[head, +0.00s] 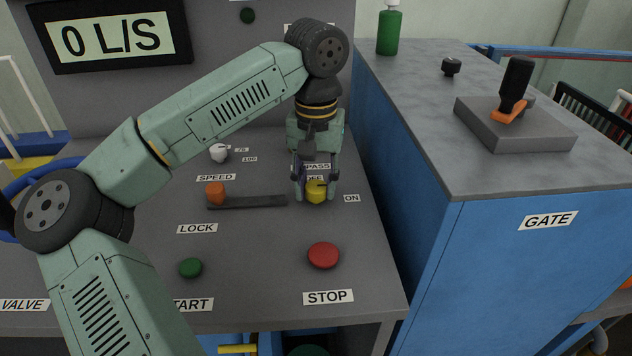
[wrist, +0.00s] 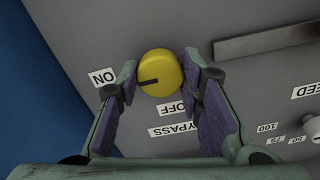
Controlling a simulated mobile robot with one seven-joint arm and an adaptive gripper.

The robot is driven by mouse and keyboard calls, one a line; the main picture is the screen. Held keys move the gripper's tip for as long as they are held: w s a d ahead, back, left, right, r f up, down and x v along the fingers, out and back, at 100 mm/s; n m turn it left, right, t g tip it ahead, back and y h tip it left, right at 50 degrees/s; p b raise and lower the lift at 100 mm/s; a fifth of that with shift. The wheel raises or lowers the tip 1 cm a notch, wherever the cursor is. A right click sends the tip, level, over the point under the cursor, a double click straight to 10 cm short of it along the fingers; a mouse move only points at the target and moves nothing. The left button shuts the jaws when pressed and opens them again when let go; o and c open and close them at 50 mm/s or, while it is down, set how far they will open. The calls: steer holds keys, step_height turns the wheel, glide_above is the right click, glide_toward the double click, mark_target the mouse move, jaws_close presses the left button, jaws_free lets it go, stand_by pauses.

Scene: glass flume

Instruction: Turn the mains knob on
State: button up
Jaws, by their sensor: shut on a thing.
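A round yellow knob (head: 316,194) stands on the sloping grey panel (head: 250,270), below the OFF label and left of the ON label (head: 352,198). In the wrist view the knob (wrist: 160,75) has a dark pointer line running from near its middle toward the ON label (wrist: 102,77). The OFF label (wrist: 168,109) is on the side nearer the wrist. My gripper (head: 315,188) has its fingers on either side of the knob and is shut on it; it also shows in the wrist view (wrist: 164,68). No label reading mains is readable.
A red STOP button (head: 323,255) and a green button (head: 190,268) are nearer the front. An orange slider (head: 215,193) sits in a slot left of the knob. A small white knob (head: 219,152) is farther back. The blue gate cabinet (head: 500,250) rises at right.

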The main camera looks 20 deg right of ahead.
mark_target(316, 186)
stand_by(0.4)
steer(key=o, duration=1.2)
steer(key=shift+c, duration=0.2)
steer(key=shift+r, duration=0.15)
step_height(316, 186, up, 12)
